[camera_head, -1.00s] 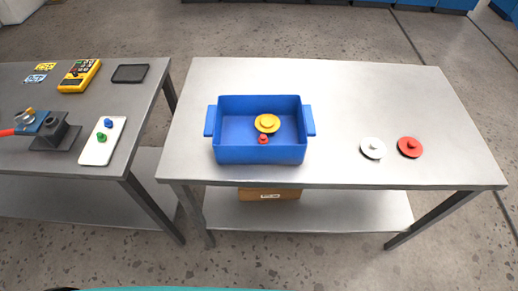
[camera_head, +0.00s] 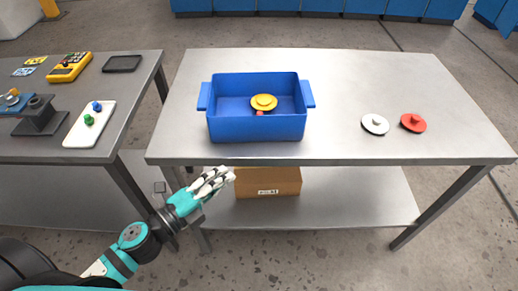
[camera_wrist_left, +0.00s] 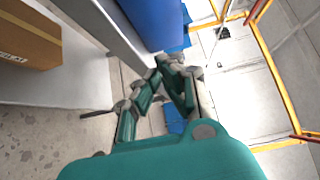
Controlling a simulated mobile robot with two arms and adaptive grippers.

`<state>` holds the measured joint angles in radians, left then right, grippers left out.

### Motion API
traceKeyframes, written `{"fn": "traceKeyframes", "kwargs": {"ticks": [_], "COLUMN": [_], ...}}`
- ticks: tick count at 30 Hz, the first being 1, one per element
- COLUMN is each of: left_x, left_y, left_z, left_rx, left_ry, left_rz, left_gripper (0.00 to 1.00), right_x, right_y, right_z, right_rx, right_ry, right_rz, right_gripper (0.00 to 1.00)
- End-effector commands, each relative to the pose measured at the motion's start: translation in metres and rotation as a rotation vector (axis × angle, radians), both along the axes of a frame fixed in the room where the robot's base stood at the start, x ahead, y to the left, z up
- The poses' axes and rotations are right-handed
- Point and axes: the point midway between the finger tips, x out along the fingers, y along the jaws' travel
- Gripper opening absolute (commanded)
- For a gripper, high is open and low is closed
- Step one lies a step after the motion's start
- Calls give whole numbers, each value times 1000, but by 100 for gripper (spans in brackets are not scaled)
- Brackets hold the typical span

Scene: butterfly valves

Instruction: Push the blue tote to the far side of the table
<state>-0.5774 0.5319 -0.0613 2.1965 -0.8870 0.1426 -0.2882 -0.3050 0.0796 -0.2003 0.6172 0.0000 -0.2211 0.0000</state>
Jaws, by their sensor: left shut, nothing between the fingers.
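The blue tote (camera_head: 256,128) stands upright near the front left part of the metal table (camera_head: 350,85). Inside it are a yellow round part (camera_head: 264,102) and a small red piece (camera_head: 260,113). My left gripper (camera_head: 228,176) is shut and empty, in front of the table's front edge and apart from the tote. In the left wrist view the gripper's fingers (camera_wrist_left: 172,75) point toward the blue tote (camera_wrist_left: 152,22) at the top. My right gripper is not in view.
A white disc (camera_head: 375,124) and a red disc (camera_head: 413,123) lie on the table's right half. Behind the tote the tabletop is clear. A cardboard box (camera_head: 268,182) sits on the lower shelf. A second table (camera_head: 135,85) on the left holds a yellow meter (camera_head: 70,67) and a white tray (camera_head: 90,124).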

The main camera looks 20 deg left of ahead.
Motion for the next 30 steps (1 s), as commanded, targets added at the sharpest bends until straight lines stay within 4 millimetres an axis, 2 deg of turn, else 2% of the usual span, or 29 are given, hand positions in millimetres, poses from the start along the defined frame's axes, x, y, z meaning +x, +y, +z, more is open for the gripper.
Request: {"fn": "traceKeyframes", "kwargs": {"ticks": [7,17,24,30], "left_x": [29,88,118,125], "left_y": [-14,-44,-35,-33], "left_z": [5,5,2,1], "left_rx": [-1,-2,-2,-3], "left_ry": [-4,-2,0,1], "left_rz": [1,3,3,2], "left_gripper": [0,0,0,0], "right_x": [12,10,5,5], "right_y": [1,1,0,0], "right_z": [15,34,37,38], "right_rx": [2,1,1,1], "right_ry": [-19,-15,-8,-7], "right_rz": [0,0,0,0], "right_gripper": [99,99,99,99]}}
